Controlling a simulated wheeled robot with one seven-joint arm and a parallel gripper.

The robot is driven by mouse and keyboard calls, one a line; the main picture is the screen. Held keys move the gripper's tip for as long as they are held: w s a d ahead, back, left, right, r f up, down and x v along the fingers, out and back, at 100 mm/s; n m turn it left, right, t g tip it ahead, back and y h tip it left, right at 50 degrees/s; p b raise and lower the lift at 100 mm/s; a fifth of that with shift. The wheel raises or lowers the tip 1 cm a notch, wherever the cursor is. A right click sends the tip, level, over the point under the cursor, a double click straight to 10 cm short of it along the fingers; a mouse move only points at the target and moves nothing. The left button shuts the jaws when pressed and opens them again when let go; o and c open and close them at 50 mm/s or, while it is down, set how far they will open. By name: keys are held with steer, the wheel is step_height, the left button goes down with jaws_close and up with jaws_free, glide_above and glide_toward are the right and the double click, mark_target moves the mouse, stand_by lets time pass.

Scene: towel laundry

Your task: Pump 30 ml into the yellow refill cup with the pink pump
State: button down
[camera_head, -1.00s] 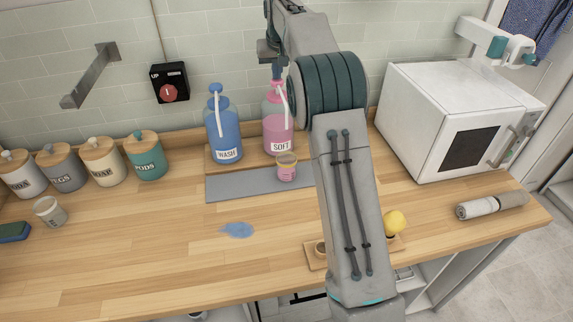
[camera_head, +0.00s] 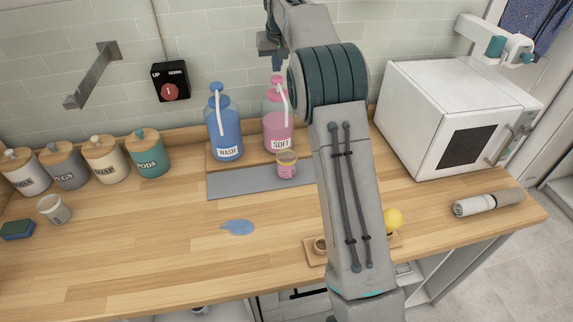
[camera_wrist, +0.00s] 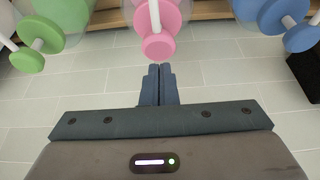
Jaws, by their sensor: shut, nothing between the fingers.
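The pink pump bottle (camera_head: 278,132), labelled SOFT, stands at the back of the counter against the wall. Its pink pump head (camera_wrist: 158,46) shows in the wrist view. My gripper (camera_head: 277,66) is shut and empty, just above the pump head in the head view. Its fingertips also show in the wrist view (camera_wrist: 160,74), close to the pump head with no clear contact. A small cup (camera_head: 287,166) with a yellowish rim and pink inside or behind its wall stands on the grey mat (camera_head: 245,184) in front of the bottle. Its exact fill level is too small to read.
A blue WASH bottle (camera_head: 225,133) stands left of the pink one. A green pump (camera_wrist: 40,40) shows in the wrist view. A greyish cup (camera_head: 54,209) stands at left, and a blue spill (camera_head: 238,228) lies on the counter. The microwave (camera_head: 455,118) is at right.

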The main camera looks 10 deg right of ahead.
step_height(320, 180, up, 4)
steer(key=p, duration=0.3)
steer(key=shift+r, duration=0.85)
steer(key=shift+s, duration=0.1)
steer(key=s+b, duration=0.4)
steer(key=s, duration=1.9)
steer(key=s+f+b, duration=0.1)
steer(key=s+f, duration=0.5)
steer(key=s, duration=0.5)
steer(key=s+f+b, duration=0.1)
steer(key=s+f, duration=0.6)
steer(key=s, duration=0.5)
steer(key=shift+s+g+b, duration=0.25)
steer(key=shift+g+b, duration=0.1)
steer(key=shift+g, duration=0.05)
